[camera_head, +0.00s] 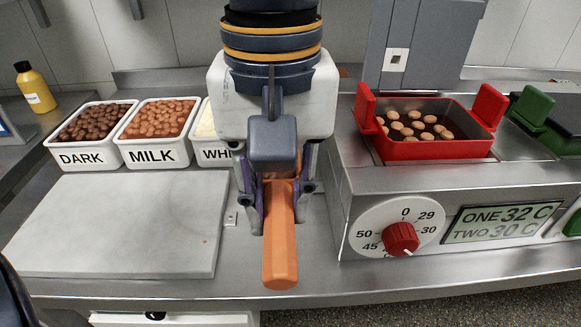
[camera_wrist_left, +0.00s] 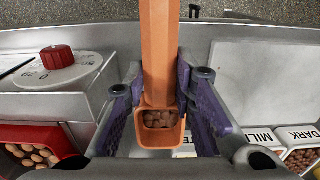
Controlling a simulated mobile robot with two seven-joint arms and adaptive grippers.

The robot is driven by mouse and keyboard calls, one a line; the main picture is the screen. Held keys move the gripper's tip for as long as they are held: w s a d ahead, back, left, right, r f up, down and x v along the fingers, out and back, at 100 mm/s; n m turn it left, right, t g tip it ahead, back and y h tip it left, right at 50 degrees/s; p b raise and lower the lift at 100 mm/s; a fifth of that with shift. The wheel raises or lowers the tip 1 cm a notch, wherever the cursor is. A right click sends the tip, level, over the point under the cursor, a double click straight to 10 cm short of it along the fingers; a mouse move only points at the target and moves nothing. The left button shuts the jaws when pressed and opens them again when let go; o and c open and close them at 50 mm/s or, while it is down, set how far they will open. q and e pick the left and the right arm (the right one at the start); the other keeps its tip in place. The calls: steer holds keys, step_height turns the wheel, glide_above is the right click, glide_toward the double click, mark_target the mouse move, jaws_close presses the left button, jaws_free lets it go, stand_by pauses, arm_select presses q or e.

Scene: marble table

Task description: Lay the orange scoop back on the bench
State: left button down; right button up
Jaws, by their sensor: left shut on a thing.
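The orange scoop (camera_head: 280,240) is held between the purple-padded fingers of my left gripper (camera_head: 278,205), above the front part of the steel bench (camera_head: 130,287). Its long handle points toward the front of the bench. In the left wrist view the scoop (camera_wrist_left: 158,55) lies between the fingers of my left gripper (camera_wrist_left: 160,85), and several brown pieces (camera_wrist_left: 159,119) sit in its bowl. My wrist hides most of the bowl in the head view. I do not see my right gripper.
A pale marble slab (camera_head: 125,230) lies at left. Behind it stand white tubs marked DARK (camera_head: 82,157) and MILK (camera_head: 155,155), and a partly hidden third. At right is a machine with a red dial (camera_head: 401,238) and a red tray (camera_head: 435,149) of several brown pieces.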

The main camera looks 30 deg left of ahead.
mark_target(276, 175)
arm_select(q)
steer(key=shift+s, duration=0.35)
steer(key=w+a+f, duration=0.1)
steer(key=w, duration=0.2)
steer(key=w+a+f, duration=0.4)
steer(key=w, duration=0.1)
steer(key=shift+w+a+f+b, duration=0.15)
steer(key=shift+w+f+b, duration=0.05)
steer(key=shift+w+b, duration=0.1)
steer(key=w+f, duration=0.1)
steer(key=w+a+f, duration=0.1)
steer(key=f, duration=0.1)
steer(key=w+a+f+b, duration=0.1)
steer(key=f, duration=0.1)
steer(key=shift+w, duration=0.15)
step_height(276, 175, down, 2)
steer(key=shift+w+a, duration=0.1)
steer(key=shift+f, duration=0.1)
arm_select(e)
steer(key=shift+s+f+g, duration=0.4)
steer(key=shift+s+f, duration=0.5)
steer(key=shift+s, duration=0.3)
arm_select(q)
steer(key=c, duration=1.3)
jaws_free()
steer(key=shift+c, duration=0.2)
steer(key=shift+f, duration=0.1)
arm_select(e)
steer(key=shift+s, duration=0.1)
